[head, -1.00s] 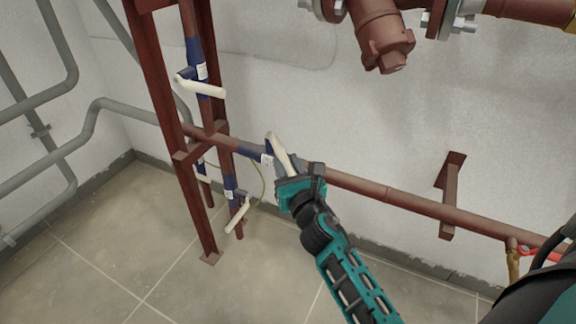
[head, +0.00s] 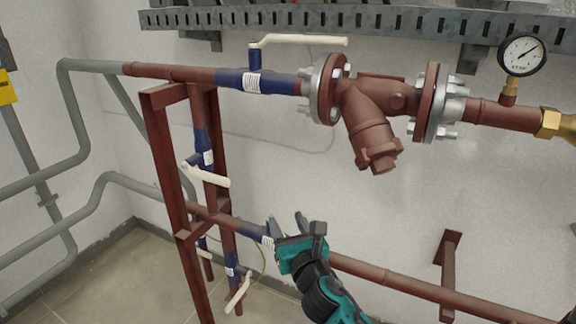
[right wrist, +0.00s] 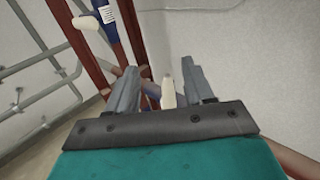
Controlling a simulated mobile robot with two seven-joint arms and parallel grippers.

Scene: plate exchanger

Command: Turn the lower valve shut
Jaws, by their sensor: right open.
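The lower valve (head: 251,232) is a blue body with a white label on the lower horizontal red-brown pipe. My right gripper (head: 287,222) is at this valve, fingers pointing up and away, covering its lever in the head view. In the right wrist view, the cream lever (right wrist: 167,92) shows between the two grey fingers of the open gripper (right wrist: 158,68). I cannot tell whether a finger touches it. My left gripper is out of view.
The upper valve (head: 253,82) has a long cream lever lying along its pipe. Two more cream-levered valves, one upper (head: 207,175) and one lower (head: 236,290), sit by the red-brown frame (head: 165,150). A flanged strainer (head: 368,125) and a gauge (head: 522,54) are at upper right.

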